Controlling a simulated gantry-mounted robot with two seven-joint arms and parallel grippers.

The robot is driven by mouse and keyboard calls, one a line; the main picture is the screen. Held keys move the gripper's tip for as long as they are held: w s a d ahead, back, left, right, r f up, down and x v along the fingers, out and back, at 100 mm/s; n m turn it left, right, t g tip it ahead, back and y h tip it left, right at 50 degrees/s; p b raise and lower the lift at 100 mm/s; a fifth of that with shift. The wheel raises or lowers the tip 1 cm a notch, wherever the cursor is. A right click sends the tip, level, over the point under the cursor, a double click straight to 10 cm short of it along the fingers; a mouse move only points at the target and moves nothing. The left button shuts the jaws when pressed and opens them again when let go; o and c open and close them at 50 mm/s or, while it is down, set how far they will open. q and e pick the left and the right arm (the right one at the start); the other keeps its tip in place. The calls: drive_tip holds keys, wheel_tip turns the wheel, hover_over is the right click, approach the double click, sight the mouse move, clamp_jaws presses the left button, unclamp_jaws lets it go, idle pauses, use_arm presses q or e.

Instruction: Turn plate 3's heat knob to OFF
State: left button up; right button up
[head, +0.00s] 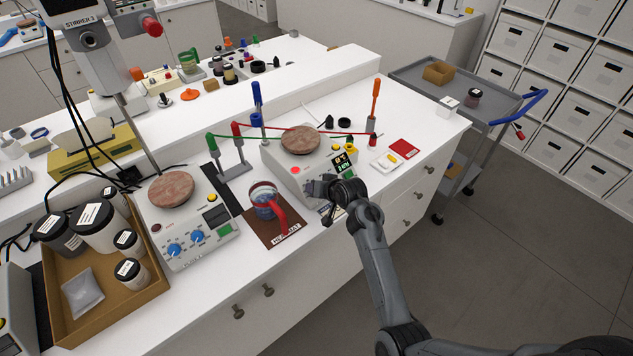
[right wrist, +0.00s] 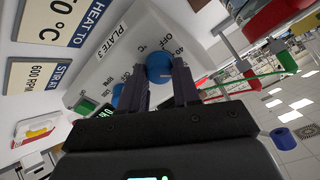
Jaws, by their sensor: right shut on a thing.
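Plate 3 is a white hotplate (head: 287,178) with a round reddish-brown top (head: 301,140), standing right of centre on the bench in the head view. My right gripper (head: 322,190) is at its front face and hides the knobs there. In the right wrist view, the panel reads "PLATE 3". The blue heat knob (right wrist: 159,64) sits between the fingertips of my right gripper (right wrist: 162,80), which is shut on it. "OFF", "°C" and "400" are printed around the knob. Its exact pointer setting is unclear. A second blue knob (right wrist: 117,97) is left of it. My left gripper is out of view.
A second hotplate (head: 186,235) stands to the left. A mug (head: 263,198) with a red handle sits on a brown mat (head: 284,240) between the hotplates. A jar tray (head: 85,327) is far left.

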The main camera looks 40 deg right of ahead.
drive_tip(key=n+p, duration=0.3)
drive_tip(key=n, duration=0.1)
drive_tip(key=shift+d+r, duration=0.1)
drive_tip(key=shift+r, duration=0.15)
drive_tip(key=n+p, duration=0.2)
drive_tip(key=n, duration=0.1)
drive_tip(key=shift+f+n+y, duration=0.1)
drive_tip(key=shift+n+y, duration=0.2)
drive_tip(key=n+p, duration=0.1)
drive_tip(key=n, duration=0.2)
drive_tip(key=shift+n, duration=0.4)
drive_tip(key=n, duration=0.3)
drive_tip(key=shift+f+n+y, duration=0.1)
drive_tip(key=shift+n+y, duration=0.2)
drive_tip(key=shift+n, duration=0.6)
drive_tip(key=o, duration=1.1)
drive_tip(key=shift+c, duration=0.2)
